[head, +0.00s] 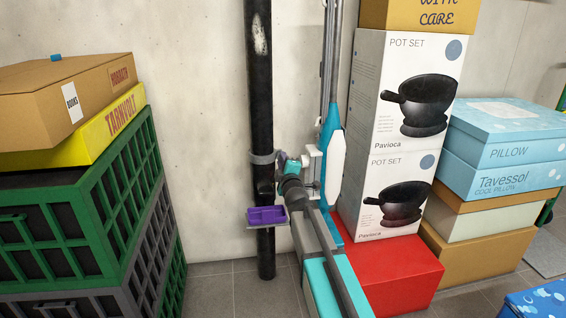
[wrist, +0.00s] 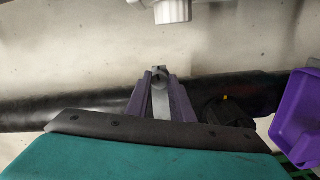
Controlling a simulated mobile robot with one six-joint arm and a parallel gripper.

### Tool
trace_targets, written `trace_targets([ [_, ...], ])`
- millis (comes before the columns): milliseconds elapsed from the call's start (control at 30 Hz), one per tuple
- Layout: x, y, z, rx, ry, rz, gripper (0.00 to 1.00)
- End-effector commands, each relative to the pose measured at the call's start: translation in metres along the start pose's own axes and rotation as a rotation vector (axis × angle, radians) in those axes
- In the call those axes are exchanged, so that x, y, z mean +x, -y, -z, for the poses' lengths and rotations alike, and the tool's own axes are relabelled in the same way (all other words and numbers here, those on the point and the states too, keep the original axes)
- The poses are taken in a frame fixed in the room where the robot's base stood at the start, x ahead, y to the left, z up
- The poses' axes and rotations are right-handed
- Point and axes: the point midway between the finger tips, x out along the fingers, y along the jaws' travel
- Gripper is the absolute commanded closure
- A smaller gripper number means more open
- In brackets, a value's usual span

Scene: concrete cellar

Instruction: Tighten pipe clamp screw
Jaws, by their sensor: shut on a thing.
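A black pipe (head: 260,95) runs upright along the wall and lies across the wrist view (wrist: 90,105). A grey pipe clamp (head: 262,159) goes around it. My gripper (head: 283,158) is at the clamp's right side. In the wrist view, my purple fingers (wrist: 160,80) converge on a small grey piece at the clamp, the clamp screw (wrist: 159,71). They are shut on it. The screw is mostly hidden between the fingers, so how tight it is cannot be told.
A purple tray (head: 267,216) sits on the pipe just below the clamp and shows close at the wrist view's right (wrist: 296,125). Green and grey crates (head: 100,210) stand at left. Pot-set boxes (head: 385,140) and a red box (head: 395,270) stand at right.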

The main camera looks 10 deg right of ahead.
Motion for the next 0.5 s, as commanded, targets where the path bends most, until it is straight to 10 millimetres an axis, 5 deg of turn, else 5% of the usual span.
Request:
trace_targets([
  [500,-0.0015,0.0034,0.0000,0.127,0.002,0.005,1.00],
])
